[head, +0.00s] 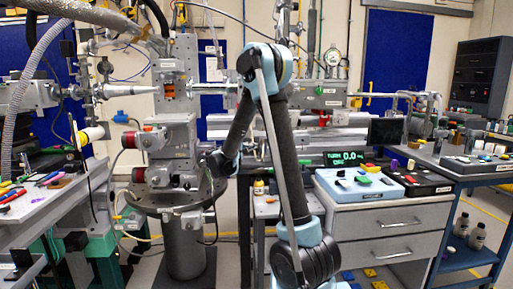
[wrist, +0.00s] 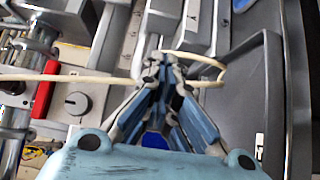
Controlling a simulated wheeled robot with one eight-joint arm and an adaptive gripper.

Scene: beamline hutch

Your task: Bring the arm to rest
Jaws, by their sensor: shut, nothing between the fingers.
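My arm (head: 290,150) rises from the bottom middle of the head view, bends at a blue-grey elbow joint near the top, and comes down to the left. My gripper (wrist: 163,68) is shut and empty in the wrist view, its fingers meeting at the tips. In the head view its end is small and dark beside the grey instrument stand, so its fingers are hard to make out. A pale cable (wrist: 80,78) runs across the wrist view by the fingertips; I cannot tell whether it touches them.
The grey stand (head: 172,140) with its round base plate is close by on the left. A drawer cabinet (head: 385,222) with a light blue tray (head: 328,188) is right of my arm. A cluttered bench (head: 40,205) is at far left, a blue cart (head: 470,250) at far right.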

